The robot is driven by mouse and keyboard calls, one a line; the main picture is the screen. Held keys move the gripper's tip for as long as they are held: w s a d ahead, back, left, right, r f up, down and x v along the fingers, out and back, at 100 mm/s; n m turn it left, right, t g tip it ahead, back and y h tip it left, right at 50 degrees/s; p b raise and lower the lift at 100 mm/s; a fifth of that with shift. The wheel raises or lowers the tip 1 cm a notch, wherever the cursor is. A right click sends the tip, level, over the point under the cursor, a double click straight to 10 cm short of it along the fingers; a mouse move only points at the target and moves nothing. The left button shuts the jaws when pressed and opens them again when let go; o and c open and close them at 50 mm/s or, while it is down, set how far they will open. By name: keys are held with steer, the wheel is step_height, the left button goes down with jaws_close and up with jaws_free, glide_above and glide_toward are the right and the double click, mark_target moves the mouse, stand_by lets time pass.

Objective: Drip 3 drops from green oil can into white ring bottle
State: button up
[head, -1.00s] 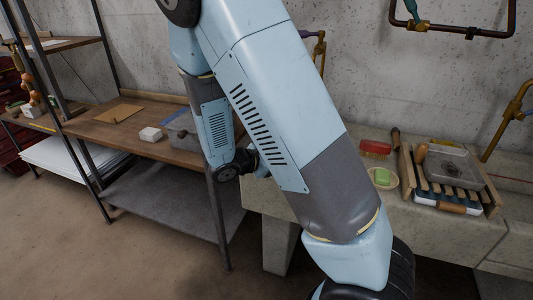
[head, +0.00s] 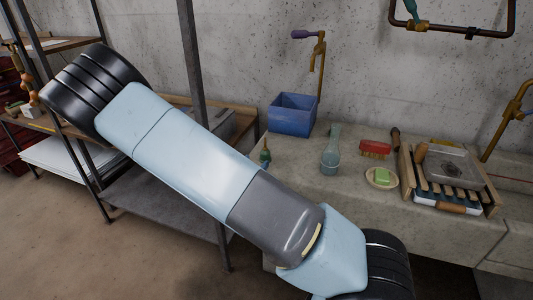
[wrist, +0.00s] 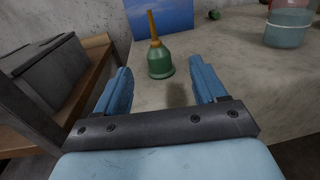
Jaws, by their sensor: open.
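The green oil can (wrist: 160,62) has a tall brass-coloured spout and stands upright on the stone counter in the wrist view. It also shows small in the head view (head: 265,156), at the counter's left end beside my arm. My gripper (wrist: 160,72) is open and empty, with its blue fingers pointing toward the can. In the wrist picture the can appears between the fingertips and a little beyond them. I cannot tell the exact gap. My gripper is hidden behind my arm in the head view.
A blue bin (head: 292,116) stands behind the can. A grey box (wrist: 45,68) sits on the wooden shelf at left.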

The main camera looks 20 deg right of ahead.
mark_target(263, 151)
steer(key=x, duration=0.4)
steer(key=shift+w+d, duration=0.25)
steer(key=shift+w+a+x, duration=0.1)
steer(key=shift+x, duration=1.2)
steer(key=shift+w+a+x, duration=0.1)
steer(key=shift+a+x, duration=0.05)
steer(key=shift+x, duration=1.15)
steer(key=shift+r, duration=0.15)
steer(key=c, duration=1.1)
